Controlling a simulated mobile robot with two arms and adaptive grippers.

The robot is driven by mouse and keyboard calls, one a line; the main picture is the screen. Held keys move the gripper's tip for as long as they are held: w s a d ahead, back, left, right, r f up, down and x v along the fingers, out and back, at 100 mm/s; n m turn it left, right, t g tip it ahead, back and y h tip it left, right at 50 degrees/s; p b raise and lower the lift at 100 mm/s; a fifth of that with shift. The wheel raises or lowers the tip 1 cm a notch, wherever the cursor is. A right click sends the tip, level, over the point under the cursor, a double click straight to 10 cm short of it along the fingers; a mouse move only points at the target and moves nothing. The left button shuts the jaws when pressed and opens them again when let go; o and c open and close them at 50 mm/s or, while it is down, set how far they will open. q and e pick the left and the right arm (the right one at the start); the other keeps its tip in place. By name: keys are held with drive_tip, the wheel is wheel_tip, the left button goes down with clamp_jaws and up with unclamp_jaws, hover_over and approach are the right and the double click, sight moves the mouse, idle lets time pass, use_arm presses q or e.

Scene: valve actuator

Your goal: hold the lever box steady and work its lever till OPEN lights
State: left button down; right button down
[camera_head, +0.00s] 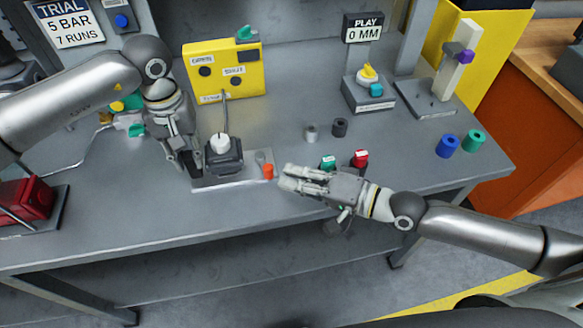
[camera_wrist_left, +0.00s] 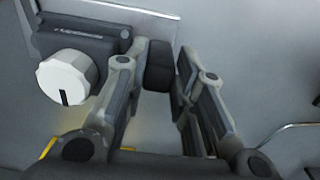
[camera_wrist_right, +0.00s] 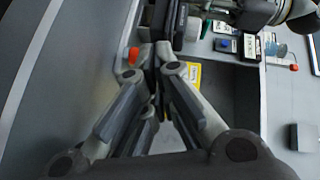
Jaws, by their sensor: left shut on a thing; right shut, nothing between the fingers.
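The lever box (camera_head: 223,158) is a dark block with a white knob on top, on a pale base plate (camera_head: 228,183). In the left wrist view the box (camera_wrist_left: 90,38) and its white knob (camera_wrist_left: 68,78) show at the left. My left gripper (camera_head: 189,166) is shut on a dark lug (camera_wrist_left: 159,66) at the box's side. An orange tip (camera_head: 268,171), apparently the lever's end, is at the right of the box; it also shows in the right wrist view (camera_wrist_right: 133,57). My right gripper (camera_head: 284,178) is shut and empty just right of the tip; contact is unclear.
A yellow panel (camera_head: 245,85) with dark round lamps stands behind, with a cable to the box. Grey and black cylinders (camera_head: 339,127) and green and red buttons (camera_head: 360,158) are near my right arm. A yellow-knobbed unit (camera_head: 369,95) stands back right.

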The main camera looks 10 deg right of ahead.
drive_tip(key=s+d+m+t, duration=0.1)
drive_tip(key=d, duration=0.1)
drive_tip(key=s+d+f+m+t+h, duration=0.1)
drive_tip(key=d+m, duration=0.1)
drive_tip(key=s+d+f+m+t, duration=0.1)
drive_tip(key=d+m, duration=0.1)
drive_tip(key=shift+s+d+f+t, duration=0.25)
drive_tip(key=shift+d+t, duration=0.1)
drive_tip(key=shift+t, duration=0.05)
approach(264, 162)
drive_tip(key=shift+w+a+r, duration=0.3)
drive_tip(key=shift+w+r, duration=0.3)
drive_tip(key=shift+w+a+r, duration=0.3)
drive_tip(key=shift+w+r, duration=0.3)
drive_tip(key=shift+m, duration=0.3)
drive_tip(key=shift+s+a, duration=0.15)
drive_tip(key=shift+a, duration=0.3)
drive_tip(key=shift+s+a, duration=0.15)
drive_tip(key=shift+a, duration=0.35)
